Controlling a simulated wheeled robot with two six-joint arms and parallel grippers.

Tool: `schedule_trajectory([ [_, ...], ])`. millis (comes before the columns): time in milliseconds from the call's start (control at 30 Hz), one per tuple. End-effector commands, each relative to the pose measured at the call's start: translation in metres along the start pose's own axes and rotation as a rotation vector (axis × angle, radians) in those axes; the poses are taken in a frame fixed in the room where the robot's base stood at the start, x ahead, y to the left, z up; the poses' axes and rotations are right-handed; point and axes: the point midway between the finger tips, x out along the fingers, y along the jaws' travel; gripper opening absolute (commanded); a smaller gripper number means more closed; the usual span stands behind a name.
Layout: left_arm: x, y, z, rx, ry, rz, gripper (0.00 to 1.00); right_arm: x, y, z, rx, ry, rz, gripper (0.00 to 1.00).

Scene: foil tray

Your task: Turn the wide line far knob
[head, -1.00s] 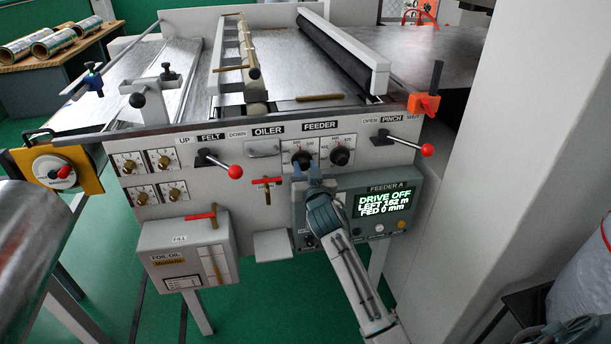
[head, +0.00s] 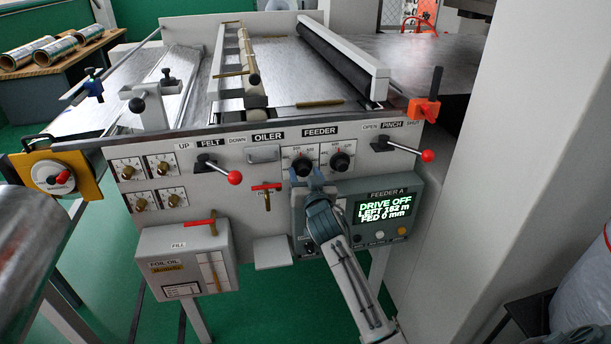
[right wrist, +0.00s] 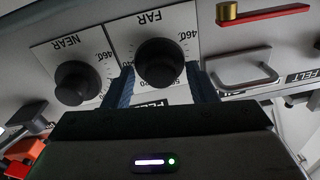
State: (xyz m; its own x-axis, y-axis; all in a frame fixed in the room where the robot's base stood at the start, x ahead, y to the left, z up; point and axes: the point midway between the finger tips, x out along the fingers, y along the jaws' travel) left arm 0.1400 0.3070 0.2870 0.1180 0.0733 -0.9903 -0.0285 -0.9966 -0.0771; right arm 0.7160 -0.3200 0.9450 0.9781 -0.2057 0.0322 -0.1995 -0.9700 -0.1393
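The far knob is a round black knob on a white dial plate under the FEEDER label (head: 303,167). It is the left of two such knobs in the head view. In the right wrist view the far knob (right wrist: 158,62) sits below the upside-down word FAR. My right gripper (head: 314,179) is just below and in front of it. In the wrist view its blue fingertips (right wrist: 159,82) are apart, one on each side of the knob's lower part. Contact cannot be made out. The knob's pointer mark is not clear. My left gripper is not in view.
The near knob (head: 340,162) is close on the right; it shows in the wrist view too (right wrist: 75,83). A red-balled felt lever (head: 235,177) and pinch lever (head: 428,156) stick out at either side. The Feeder A display (head: 385,208) lies below right.

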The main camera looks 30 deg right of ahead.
Motion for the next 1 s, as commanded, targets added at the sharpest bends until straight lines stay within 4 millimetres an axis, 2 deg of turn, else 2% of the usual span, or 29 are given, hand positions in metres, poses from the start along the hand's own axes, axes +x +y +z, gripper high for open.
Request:
schedule_trajectory([
  [167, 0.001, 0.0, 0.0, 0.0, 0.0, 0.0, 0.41, -0.001, 0.0, 0.0, 0.0, 0.001, 0.0, 0.52],
  [267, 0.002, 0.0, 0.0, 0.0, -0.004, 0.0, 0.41, -0.009, 0.0, 0.0, 0.0, 0.002, -0.001, 0.52],
  [400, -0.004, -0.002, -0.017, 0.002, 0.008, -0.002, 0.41, -0.033, 0.0, 0.002, 0.0, 0.001, -0.001, 0.52],
  [700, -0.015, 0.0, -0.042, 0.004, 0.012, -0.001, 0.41, -0.09, 0.0, 0.002, 0.001, 0.0, 0.0, 0.52],
  [833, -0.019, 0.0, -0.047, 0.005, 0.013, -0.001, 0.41, -0.103, 0.0, 0.001, 0.001, 0.0, 0.0, 0.52],
  [1000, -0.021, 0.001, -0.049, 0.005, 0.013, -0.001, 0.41, -0.108, 0.0, 0.0, 0.0, 0.0, 0.0, 0.52],
])
